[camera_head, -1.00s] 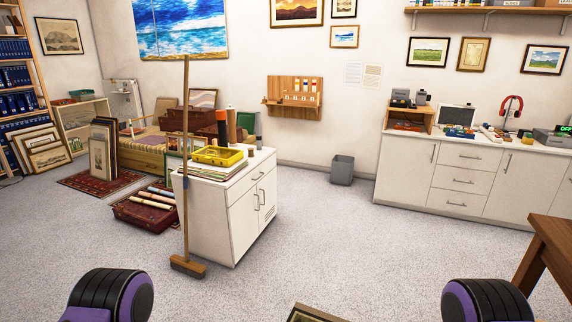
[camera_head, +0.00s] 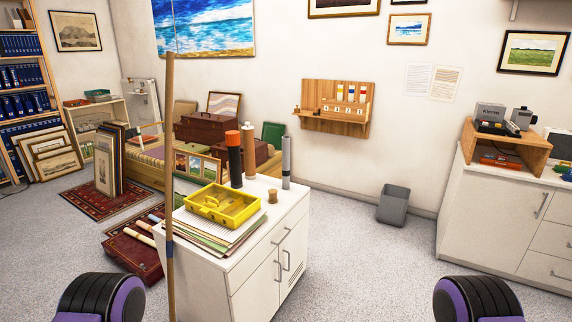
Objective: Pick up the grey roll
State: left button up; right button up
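The grey roll (camera_head: 286,162) is a slim grey tube standing upright near the back right of the white cabinet (camera_head: 262,262) top. A brown roll (camera_head: 249,152) and a black tube with an orange cap (camera_head: 234,160) stand upright to its left. A small cork-coloured stopper (camera_head: 272,196) sits in front of it. Only rounded black and purple parts of my two arms show at the bottom corners. Neither gripper is in view, and nothing visible touches the roll.
A yellow open box (camera_head: 222,206) lies on papers on the cabinet's left part. A broom handle (camera_head: 170,190) stands upright at its left front. A grey bin (camera_head: 393,205) stands behind right. The floor between the cabinet and the right-hand counter (camera_head: 495,215) is clear.

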aim_at(285, 139)
jog(key=z, duration=0.15)
jog(key=i, duration=0.7)
jog(key=z, duration=0.6)
jog(key=i, duration=1.65)
jog(key=u, duration=0.75)
